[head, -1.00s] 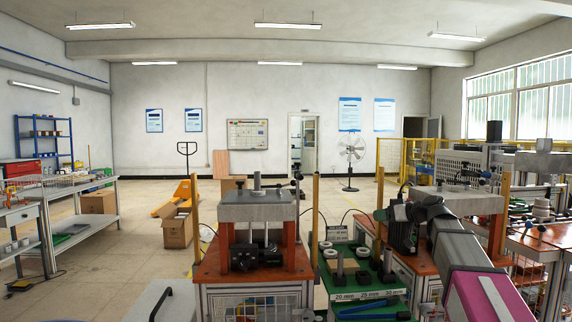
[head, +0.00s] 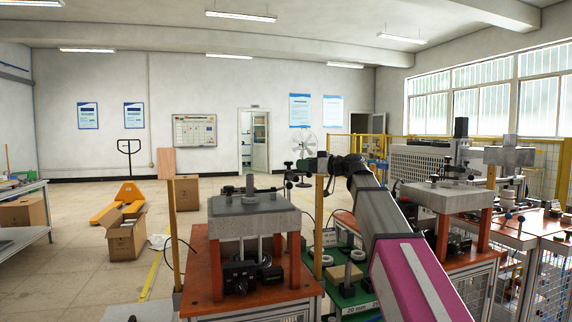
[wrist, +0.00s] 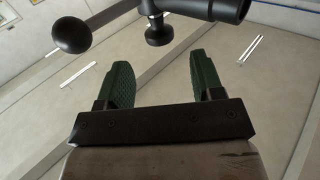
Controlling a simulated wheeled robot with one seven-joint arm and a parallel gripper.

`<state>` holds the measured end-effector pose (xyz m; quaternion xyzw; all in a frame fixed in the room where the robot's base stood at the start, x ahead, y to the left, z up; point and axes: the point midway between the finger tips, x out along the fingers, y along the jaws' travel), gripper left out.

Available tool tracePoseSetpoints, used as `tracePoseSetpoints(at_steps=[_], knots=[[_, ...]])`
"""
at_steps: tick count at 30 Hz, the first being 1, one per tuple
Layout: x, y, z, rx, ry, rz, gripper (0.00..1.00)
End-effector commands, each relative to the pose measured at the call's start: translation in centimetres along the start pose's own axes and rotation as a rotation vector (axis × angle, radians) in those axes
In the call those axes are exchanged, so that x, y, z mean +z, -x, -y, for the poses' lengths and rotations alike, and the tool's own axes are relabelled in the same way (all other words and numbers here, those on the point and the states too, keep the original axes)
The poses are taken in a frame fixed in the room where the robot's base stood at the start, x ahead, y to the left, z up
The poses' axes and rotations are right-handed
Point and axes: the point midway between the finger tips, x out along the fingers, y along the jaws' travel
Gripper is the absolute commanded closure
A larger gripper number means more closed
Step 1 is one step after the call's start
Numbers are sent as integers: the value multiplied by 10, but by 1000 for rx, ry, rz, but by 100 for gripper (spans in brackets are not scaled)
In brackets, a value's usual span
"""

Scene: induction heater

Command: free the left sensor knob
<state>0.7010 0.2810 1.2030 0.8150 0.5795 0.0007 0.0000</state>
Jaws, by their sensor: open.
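My gripper (wrist: 159,62) is open, with two green padded fingers apart and nothing between them in the wrist view. Just beyond the fingertips is a dark sensor bracket with a black ball knob (wrist: 72,32) at upper left, a ribbed black knob (wrist: 158,30) at top middle and a dark cylinder (wrist: 232,10) at upper right. I cannot tell which knob is the left sensor knob. The fingers look apart from all of these. In the head view the bracket (head: 303,168) stands by the left press (head: 254,212), with the end of my arm close on its right.
A yellow post (head: 319,225) stands right beside the bracket. A second press (head: 447,197) stands to the right. A green bench with rings and blocks (head: 345,272) lies between the presses. Cardboard boxes (head: 125,240) and a pallet truck (head: 118,200) are on the floor at left.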

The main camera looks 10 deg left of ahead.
Motion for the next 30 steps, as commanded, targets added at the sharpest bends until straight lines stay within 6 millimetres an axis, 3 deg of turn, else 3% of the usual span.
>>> tracePoseSetpoints(at_steps=[6, 12, 25, 30], knots=[[0, -41, -2, -1, -1, 1, 39], [0, -64, -1, 0, -1, 2, 39], [1, -72, 0, 1, -1, 1, 39], [1, -72, 0, 1, -1, 1, 86]])
